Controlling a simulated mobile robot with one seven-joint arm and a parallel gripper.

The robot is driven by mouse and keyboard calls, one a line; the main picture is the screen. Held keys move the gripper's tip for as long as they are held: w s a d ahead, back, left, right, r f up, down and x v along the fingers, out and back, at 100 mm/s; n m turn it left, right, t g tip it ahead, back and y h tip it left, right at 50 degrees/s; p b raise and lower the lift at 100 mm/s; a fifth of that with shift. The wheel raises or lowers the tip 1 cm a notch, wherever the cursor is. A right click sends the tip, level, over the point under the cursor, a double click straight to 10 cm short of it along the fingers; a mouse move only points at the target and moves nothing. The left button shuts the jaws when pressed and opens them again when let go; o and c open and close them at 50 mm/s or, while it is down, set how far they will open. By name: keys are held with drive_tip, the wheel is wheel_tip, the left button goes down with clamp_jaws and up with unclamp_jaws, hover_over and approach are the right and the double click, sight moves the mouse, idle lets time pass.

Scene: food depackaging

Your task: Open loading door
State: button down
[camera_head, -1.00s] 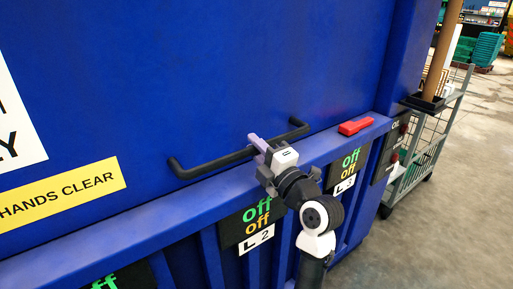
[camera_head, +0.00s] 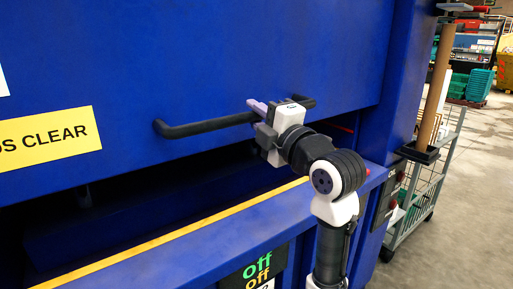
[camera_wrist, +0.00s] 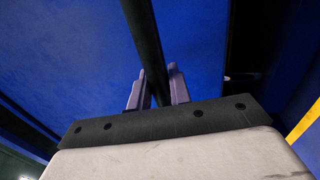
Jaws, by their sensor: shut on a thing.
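The blue loading door (camera_head: 230,60) is raised, with a dark gap (camera_head: 120,200) below its lower edge. A black bar handle (camera_head: 205,126) runs along the door's lower part. My gripper (camera_head: 259,107) is shut on the handle near its right half. In the wrist view my gripper (camera_wrist: 157,92) has its two purple fingers on either side of the black handle (camera_wrist: 143,40). The blue door surface (camera_wrist: 70,50) shows behind it. The arm hides part of the handle and the gap.
A blue ledge with a yellow edge strip (camera_head: 180,237) lies below the gap. An "off" panel (camera_head: 256,270) is on its front. A yellow sign (camera_head: 45,138) is on the door. A wire cart (camera_head: 425,175) stands at the right beside open floor (camera_head: 470,220).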

drive_tip(key=p, duration=0.5)
approach(257, 41)
drive_tip(key=a, duration=0.2)
drive_tip(key=a+r, duration=0.2)
drive_tip(key=a, duration=0.1)
drive_tip(key=shift+a+r, duration=0.1)
drive_tip(key=shift+a, duration=0.25)
drive_tip(key=shift+b, duration=0.3)
drive_tip(key=c, duration=1.3)
unclamp_jaws()
drive_tip(key=b+v, duration=0.5)
drive_tip(key=v, duration=0.9)
drive_tip(key=shift+a, duration=0.1)
